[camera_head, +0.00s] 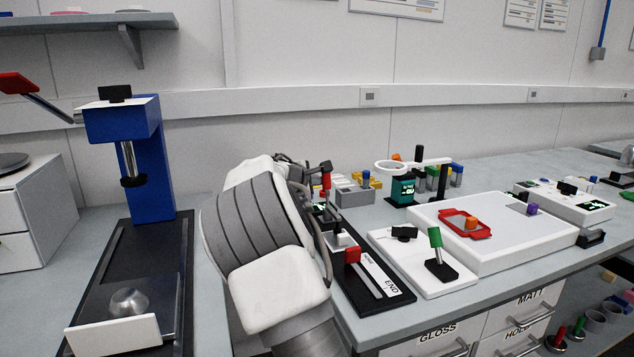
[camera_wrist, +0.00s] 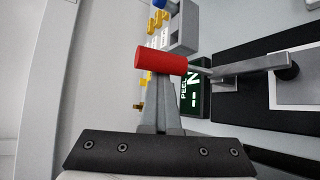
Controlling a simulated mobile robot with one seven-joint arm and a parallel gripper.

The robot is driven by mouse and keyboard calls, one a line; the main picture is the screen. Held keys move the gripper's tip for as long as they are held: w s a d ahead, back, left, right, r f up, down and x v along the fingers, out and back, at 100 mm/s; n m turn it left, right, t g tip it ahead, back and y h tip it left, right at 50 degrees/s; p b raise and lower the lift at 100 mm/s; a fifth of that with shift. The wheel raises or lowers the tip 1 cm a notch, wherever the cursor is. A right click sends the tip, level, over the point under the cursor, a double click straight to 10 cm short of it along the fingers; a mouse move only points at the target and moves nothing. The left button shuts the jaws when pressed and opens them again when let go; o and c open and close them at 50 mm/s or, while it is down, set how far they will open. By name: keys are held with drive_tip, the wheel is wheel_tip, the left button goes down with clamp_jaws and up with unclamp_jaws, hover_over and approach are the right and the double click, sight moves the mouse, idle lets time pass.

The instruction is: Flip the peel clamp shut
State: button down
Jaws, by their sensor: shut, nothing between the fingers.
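The peel clamp's red handle (camera_wrist: 160,66) is a round bar on a metal lever (camera_wrist: 240,65) in the wrist view. The lever runs right to a dark pivot over the black base. In the head view the red handle (camera_head: 326,181) stands up at the far end of the black peel tester (camera_head: 372,290). My gripper (camera_wrist: 161,88) is shut and empty, its grey fingertips right at the handle, which overlaps them in the picture. I cannot tell whether they touch.
A lit PEEL display (camera_wrist: 194,92) sits beside the lever. A white plate with a green-handled lever (camera_head: 436,238) stands to the right. A blue press (camera_head: 150,160) stands at left.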

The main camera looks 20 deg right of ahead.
drive_tip(key=shift+s+d+r, duration=0.1)
drive_tip(key=shift+d, duration=0.05)
drive_tip(key=p+v, duration=0.1)
drive_tip(key=v, duration=1.6)
drive_tip(key=shift+a, duration=0.3)
drive_tip(key=s+d+f+m+g+y, duration=0.2)
drive_tip(key=s+d+f+m, duration=0.1)
drive_tip(key=s, duration=0.4)
drive_tip(key=s+d+f+m+g+y, duration=0.2)
drive_tip(key=s+m, duration=0.2)
drive_tip(key=s, duration=0.3)
drive_tip(key=s+a+f+m+y, duration=0.2)
drive_tip(key=s+a, duration=0.1)
drive_tip(key=s, duration=0.5)
drive_tip(key=s+a+f+m+y, duration=0.1)
drive_tip(key=s+a+m+y, duration=0.15)
drive_tip(key=s, duration=0.55)
drive_tip(key=s+a+f+m+y, duration=0.15)
drive_tip(key=s+a, duration=0.25)
drive_tip(key=s, duration=0.4)
wheel_tip(320, 180, up, 21)
drive_tip(key=p, duration=2)
drive_tip(key=shift+d+f+h+p, duration=0.2)
drive_tip(key=shift+h+p, duration=0.1)
drive_tip(key=shift+w, duration=0.15)
